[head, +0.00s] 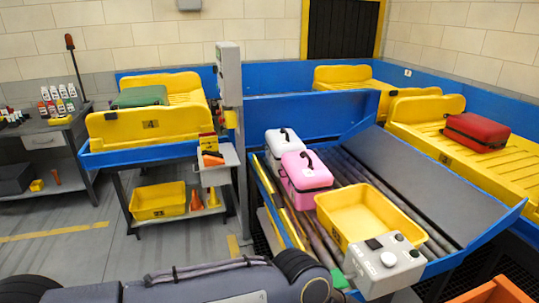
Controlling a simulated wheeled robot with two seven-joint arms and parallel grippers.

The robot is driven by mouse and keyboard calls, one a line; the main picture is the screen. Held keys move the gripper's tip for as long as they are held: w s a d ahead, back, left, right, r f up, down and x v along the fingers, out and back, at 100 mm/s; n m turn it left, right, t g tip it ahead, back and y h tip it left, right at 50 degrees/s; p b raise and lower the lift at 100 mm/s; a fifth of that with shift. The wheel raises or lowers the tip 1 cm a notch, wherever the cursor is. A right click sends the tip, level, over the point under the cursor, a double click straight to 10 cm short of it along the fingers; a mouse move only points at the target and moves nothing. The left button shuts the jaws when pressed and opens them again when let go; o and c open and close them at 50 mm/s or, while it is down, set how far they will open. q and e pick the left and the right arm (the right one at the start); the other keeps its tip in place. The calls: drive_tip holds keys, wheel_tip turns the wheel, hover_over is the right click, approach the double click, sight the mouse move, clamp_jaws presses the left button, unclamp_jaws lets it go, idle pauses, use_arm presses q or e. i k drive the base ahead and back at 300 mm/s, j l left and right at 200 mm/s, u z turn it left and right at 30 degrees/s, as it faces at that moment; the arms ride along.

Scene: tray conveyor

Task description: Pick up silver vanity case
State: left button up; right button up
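A silver-white vanity case (283,143) with a dark top handle stands upright at the far left end of the roller conveyor (345,168). A pink vanity case (306,175) stands in front of it and hides part of its lower front. Neither of my grippers is in view. A dark arm link of mine crosses the bottom of the head view, well in front of the cases and apart from them.
An empty yellow tray (368,216) lies on the rollers right of the pink case. A grey control box (385,264) stands at the near edge. A red case (477,131) and a green case (139,97) lie in yellow trays. A grey post (230,90) rises left of the conveyor.

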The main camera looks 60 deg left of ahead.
sight(278, 143)
drive_tip(key=u, duration=2.1)
drive_tip(key=i+j, duration=0.1)
drive_tip(key=j, duration=0.2)
drive_tip(key=i+j, duration=0.1)
drive_tip(key=j, duration=0.2)
drive_tip(key=i+j, duration=0.35)
drive_tip(key=i+j+u, duration=0.15)
drive_tip(key=i+j, duration=0.2)
drive_tip(key=i, duration=0.15)
drive_tip(key=i+j, duration=0.3)
drive_tip(key=i, duration=0.15)
drive_tip(key=i+j+u, duration=0.15)
drive_tip(key=i, duration=0.3)
drive_tip(key=i+l+u, duration=0.1)
drive_tip(key=i+l, duration=0.2)
drive_tip(key=i, duration=0.25)
drive_tip(key=i+l, duration=0.4)
drive_tip(key=i+l+u, duration=0.1)
drive_tip(key=i+l, duration=0.15)
